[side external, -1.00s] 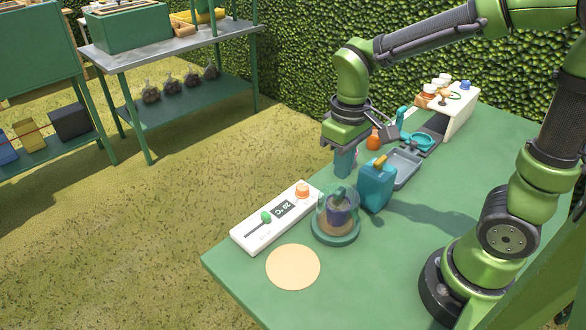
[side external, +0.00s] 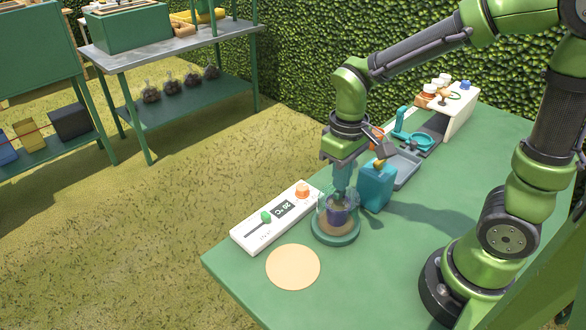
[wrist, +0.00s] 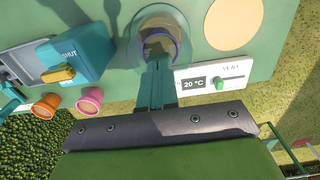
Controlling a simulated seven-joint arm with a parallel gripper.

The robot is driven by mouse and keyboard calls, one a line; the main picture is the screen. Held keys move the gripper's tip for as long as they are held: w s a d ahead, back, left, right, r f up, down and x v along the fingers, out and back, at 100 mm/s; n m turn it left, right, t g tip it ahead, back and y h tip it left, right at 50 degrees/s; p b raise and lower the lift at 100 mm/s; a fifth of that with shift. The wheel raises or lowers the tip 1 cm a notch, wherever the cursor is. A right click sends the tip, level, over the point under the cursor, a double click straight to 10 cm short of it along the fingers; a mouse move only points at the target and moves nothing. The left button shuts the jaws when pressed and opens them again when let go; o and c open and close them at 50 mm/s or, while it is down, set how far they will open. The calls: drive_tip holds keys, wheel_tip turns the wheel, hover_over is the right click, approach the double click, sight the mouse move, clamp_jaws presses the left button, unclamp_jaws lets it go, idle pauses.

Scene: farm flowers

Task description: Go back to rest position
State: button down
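My gripper (side external: 341,184) points down over the clear dome (side external: 323,205) on the green table, its fingertips overlapping the dome's top in the side view. Whether they touch the dome I cannot tell. Inside the dome stands a dark purple pot (side external: 338,215). In the wrist view my gripper (wrist: 156,68) has its two teal fingers together, with nothing seen between them. The dome's round rim (wrist: 160,10) lies just beyond the fingertips.
A blue container (side external: 376,187) with a yellow handle stands close right of the dome. A white panel (side external: 248,232) reading 20 °C lies left, and a beige disc (side external: 293,267) in front. Grey trays (side external: 405,167) and a white rack (side external: 461,112) stand farther back.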

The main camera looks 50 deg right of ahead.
drive_tip(key=shift+f, duration=0.4)
drive_tip(key=shift+r, duration=3.55)
drive_tip(key=shift+w, duration=0.15)
drive_tip(key=shift+a+f+m+t, duration=0.2)
drive_tip(key=shift+f+m+t, duration=0.05)
drive_tip(key=shift+m+t, duration=0.05)
drive_tip(key=s+r+m+t+y, duration=0.2)
drive_tip(key=s+r+m+t, duration=0.1)
drive_tip(key=s+r+t, duration=0.2)
drive_tip(key=shift+s+d+r+t, duration=0.35)
drive_tip(key=shift+r+t, duration=0.15)
drive_tip(key=shift+t, duration=0.3)
